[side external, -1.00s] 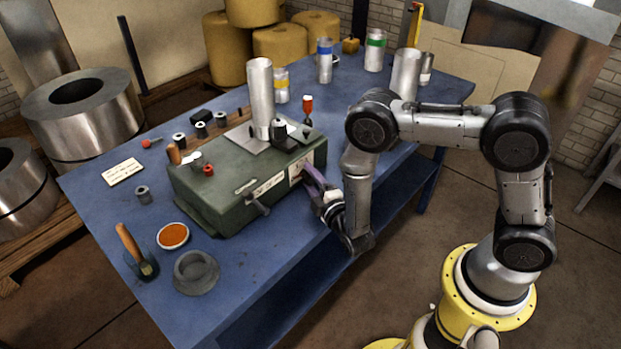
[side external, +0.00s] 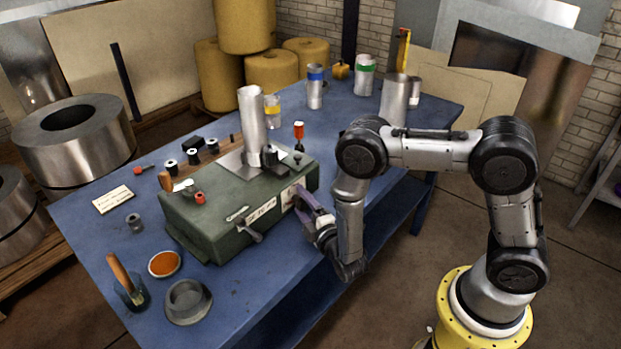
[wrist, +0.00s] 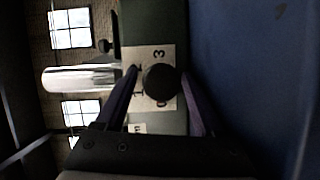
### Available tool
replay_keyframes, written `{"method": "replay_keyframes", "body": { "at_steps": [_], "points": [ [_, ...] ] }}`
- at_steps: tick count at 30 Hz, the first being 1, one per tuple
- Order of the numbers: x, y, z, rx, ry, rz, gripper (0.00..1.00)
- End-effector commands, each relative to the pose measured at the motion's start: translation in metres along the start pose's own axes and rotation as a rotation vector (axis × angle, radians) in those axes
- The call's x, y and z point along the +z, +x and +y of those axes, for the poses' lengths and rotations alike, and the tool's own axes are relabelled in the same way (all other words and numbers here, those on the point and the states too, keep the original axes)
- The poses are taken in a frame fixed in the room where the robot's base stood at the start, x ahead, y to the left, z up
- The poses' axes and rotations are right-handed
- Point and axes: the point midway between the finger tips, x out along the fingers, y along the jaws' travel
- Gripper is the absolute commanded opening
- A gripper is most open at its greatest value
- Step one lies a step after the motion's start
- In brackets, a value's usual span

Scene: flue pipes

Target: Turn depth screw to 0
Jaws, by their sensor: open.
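The depth screw shows as a dark round knob (wrist: 161,82) on a pale plate (wrist: 140,60) with printed numerals, among them a 3 and a 1. My gripper (wrist: 160,76) is open, with one purple finger on each side of the knob. I cannot tell whether the fingers touch it. In the side view my gripper (side external: 300,200) is at the plate and hides the knob. No pointer or mark on the knob can be made out.
The box stands on a blue table (side external: 110,255). A metal pipe (side external: 252,120) stands upright on the box. A crank lever (side external: 250,234) sticks out of the box's front, left of my gripper. A grey bowl (side external: 188,301) and an orange dish (side external: 164,263) lie at the front left.

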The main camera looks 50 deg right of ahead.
Motion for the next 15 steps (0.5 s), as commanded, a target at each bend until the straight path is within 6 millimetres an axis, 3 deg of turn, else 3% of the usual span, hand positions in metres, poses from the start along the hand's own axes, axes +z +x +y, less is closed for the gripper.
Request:
{"method": "replay_keyframes", "body": {
  "at_steps": [5,15],
  "points": [
    [0.0003,-0.0009,-0.0010,-0.055,0.112,0.001,0.80],
    [0.0012,-0.0010,0.0003,-0.219,0.504,-0.001,0.80]
  ]
}}
